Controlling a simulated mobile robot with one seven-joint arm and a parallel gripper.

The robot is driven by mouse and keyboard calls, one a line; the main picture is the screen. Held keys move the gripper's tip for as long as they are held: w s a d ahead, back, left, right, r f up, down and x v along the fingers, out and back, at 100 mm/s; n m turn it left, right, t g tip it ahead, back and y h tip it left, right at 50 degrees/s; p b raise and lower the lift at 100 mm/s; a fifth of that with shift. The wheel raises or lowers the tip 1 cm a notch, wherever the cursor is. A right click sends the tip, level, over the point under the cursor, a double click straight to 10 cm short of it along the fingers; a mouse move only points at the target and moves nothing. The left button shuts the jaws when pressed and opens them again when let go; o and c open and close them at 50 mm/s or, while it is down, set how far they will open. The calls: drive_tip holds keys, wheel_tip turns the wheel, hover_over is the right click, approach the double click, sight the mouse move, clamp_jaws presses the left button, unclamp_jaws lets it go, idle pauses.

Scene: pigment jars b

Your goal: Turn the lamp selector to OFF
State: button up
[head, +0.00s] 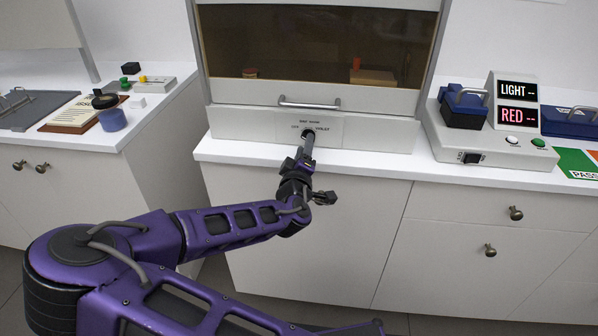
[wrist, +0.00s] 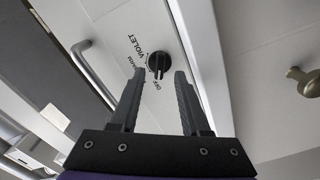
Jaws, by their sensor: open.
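The lamp selector is a small round black knob (wrist: 158,63) on the pale panel below the cabinet's sash. It has a raised grip bar, and I cannot make out which mark it points to. The label OFF (wrist: 157,86) is printed below it in the wrist view, and VIOLET (wrist: 138,54) is to its upper left. In the head view the knob is mostly hidden behind my gripper (head: 306,140). My gripper is open, with its two fingers (wrist: 160,78) either side of the knob in the wrist view. I cannot tell whether they touch it.
A metal bar handle (head: 309,103) sits just above the selector panel (head: 333,128). A control box (head: 497,151) with LIGHT and RED displays stands to the right. The white ledge (head: 240,151) beside the panel is clear.

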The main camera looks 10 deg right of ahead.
drive_tip(key=p+v, duration=0.7)
drive_tip(key=v, duration=0.8)
drive_tip(key=shift+s, duration=0.25)
drive_tip(key=shift+a+r, duration=0.1)
drive_tip(key=shift+w+a, duration=0.1)
